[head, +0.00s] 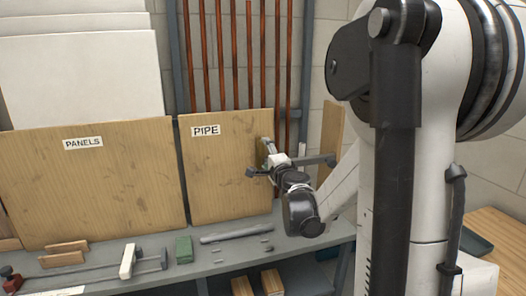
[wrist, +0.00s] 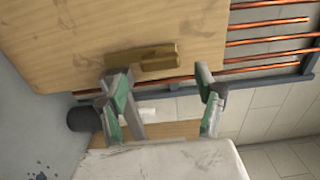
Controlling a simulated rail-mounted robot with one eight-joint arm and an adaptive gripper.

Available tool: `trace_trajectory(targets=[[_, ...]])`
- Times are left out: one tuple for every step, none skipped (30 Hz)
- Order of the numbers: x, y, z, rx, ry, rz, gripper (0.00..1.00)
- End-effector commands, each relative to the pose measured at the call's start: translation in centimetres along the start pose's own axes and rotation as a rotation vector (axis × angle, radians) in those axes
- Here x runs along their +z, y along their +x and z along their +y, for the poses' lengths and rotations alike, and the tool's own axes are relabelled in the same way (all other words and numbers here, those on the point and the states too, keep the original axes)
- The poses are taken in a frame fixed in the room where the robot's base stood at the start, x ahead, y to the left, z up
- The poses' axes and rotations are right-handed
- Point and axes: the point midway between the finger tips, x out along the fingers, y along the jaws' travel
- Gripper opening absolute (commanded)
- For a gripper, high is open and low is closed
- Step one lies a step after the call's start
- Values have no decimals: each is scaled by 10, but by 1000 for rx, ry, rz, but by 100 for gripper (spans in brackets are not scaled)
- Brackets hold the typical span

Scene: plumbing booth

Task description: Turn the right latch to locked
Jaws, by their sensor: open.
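The pipe panel (head: 224,180), a wooden board labelled PIPE, stands upright at the back of the bench. In the wrist view, a brownish bar-shaped latch (wrist: 142,58) sits on the board near its edge, roughly parallel to the copper pipes. My gripper (head: 260,160) is at the board's right edge in the head view and covers the latch there. In the wrist view my gripper (wrist: 161,82) is open and empty, its fingers spread toward the latch's two ends. The left fingertip appears close to the latch; I cannot tell whether it touches.
Copper pipes (head: 234,60) stand behind the board. The panels board (head: 90,180), labelled PANELS, is at left. The grey bench (head: 215,262) holds a clamp (head: 128,262), a green block (head: 184,249) and a grey tube (head: 230,233). A wooden table (head: 500,240) stands at lower right.

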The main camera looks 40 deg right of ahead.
Motion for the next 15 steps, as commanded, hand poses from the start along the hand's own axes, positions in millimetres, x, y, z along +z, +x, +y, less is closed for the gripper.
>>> trace_trajectory(targets=[[0, -12, 0, 0, 0, 1, 67], [0, -17, 0, 0, 0, 1, 67], [-1, -24, 0, 0, 0, 1, 67], [0, -30, 0, 0, 0, 1, 67], [0, -34, 0, 0, 0, 1, 67], [0, -39, 0, 0, 0, 1, 67], [0, -43, 0, 0, 0, 1, 67], [0, -46, 0, 0, 0, 1, 67], [0, -50, 0, 0, 0, 1, 67], [0, -52, 0, 0, -1, 1, 67], [0, -54, 0, 0, 0, 1, 67], [0, -56, 0, 0, 0, 1, 67], [0, -57, 0, 0, -1, 1, 67], [0, -58, 0, 0, -1, 0, 67], [0, -59, 0, 0, -1, 0, 67]])
